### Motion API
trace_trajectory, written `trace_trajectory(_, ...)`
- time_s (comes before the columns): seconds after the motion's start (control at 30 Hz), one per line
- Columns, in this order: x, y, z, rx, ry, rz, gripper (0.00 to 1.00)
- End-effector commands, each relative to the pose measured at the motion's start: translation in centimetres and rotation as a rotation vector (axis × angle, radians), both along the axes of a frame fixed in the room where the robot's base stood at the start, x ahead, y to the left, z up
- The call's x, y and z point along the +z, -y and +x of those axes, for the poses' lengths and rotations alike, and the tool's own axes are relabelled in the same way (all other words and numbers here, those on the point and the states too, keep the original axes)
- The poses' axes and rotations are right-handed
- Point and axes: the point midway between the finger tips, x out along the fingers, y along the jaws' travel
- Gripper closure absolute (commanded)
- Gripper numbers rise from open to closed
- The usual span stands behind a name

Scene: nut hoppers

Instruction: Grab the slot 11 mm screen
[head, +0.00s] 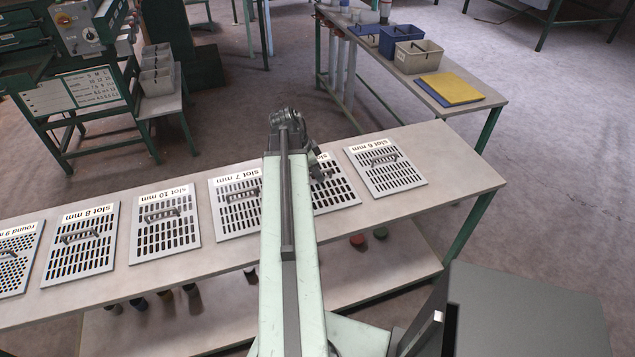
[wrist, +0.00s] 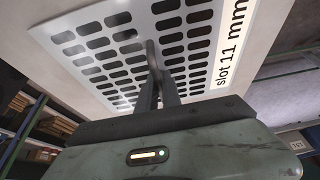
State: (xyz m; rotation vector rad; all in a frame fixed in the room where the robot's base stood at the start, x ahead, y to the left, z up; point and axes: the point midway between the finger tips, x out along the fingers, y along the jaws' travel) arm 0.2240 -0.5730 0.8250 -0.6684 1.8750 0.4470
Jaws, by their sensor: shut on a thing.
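The slot 11 mm screen (head: 340,193) is a pale plate with rows of dark slots. In the head view it lies on the bench, its left part hidden behind my arm. In the wrist view the slot 11 mm screen (wrist: 205,58) fills the upper middle, and its label reads along the right edge. My gripper (wrist: 154,75) is shut on the screen's handle (wrist: 151,50), mostly covered by the fingers. In the head view my gripper (head: 319,172) is at this screen, partly hidden by the arm.
On the same bench (head: 440,160) lie the slot 6 mm screen (head: 386,167) to the right and the slot 7 mm (head: 237,208), slot 10 mm (head: 165,222) and slot 8 mm (head: 81,243) screens to the left. Another table (head: 440,103) with bins stands behind.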

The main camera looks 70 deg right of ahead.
Motion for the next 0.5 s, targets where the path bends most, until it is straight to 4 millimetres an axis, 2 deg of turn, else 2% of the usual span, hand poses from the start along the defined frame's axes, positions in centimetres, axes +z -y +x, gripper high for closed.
trace_trajectory(0.33, 0.2, 0.0, 0.0, 0.001, -0.001, 0.0, 1.0)
trace_trajectory(0.5, 1.6, 0.0, 0.1, 0.001, 0.0, -0.001, 1.0)
